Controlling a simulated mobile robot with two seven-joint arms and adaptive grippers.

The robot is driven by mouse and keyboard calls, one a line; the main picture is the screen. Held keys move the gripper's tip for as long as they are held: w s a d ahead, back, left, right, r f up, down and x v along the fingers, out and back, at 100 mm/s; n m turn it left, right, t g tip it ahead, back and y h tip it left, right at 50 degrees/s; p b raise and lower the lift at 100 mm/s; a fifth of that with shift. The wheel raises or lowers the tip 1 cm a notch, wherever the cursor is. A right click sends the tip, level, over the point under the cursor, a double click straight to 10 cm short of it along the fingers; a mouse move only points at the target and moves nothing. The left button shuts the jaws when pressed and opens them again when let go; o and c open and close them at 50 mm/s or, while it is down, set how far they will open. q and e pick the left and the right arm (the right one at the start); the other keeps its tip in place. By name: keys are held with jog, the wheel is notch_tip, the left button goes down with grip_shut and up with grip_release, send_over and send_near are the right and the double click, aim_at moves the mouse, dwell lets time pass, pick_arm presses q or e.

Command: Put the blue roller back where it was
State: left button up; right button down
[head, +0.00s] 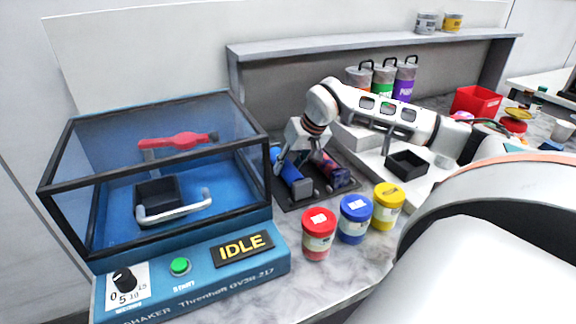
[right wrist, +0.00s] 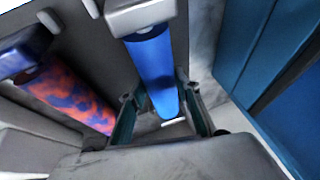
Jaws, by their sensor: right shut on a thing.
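The blue roller (head: 287,172) is at the left side of a dark tray (head: 310,199), its grey block end toward the front. My right gripper (head: 291,164) comes down over its rear part. In the right wrist view, the blue roller (right wrist: 153,65) runs between the two fingers of my right gripper (right wrist: 160,114), which is shut on it. I cannot tell whether the roller rests on the tray or is slightly raised. A second, red-and-blue patterned roller (head: 332,170) lies to its right, also in the wrist view (right wrist: 68,92). My left gripper is not in view.
A blue shaker machine (head: 190,270) with a clear cover and an IDLE display stands close on the left. Red (head: 318,235), blue (head: 354,220) and yellow (head: 387,207) lidded jars stand in front of the tray. A black square bin (head: 407,166) is to the right.

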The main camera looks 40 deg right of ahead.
jog(key=c, duration=1.4)
grip_release()
jog(key=shift+f, duration=0.25)
jog(key=shift+v, duration=6.15)
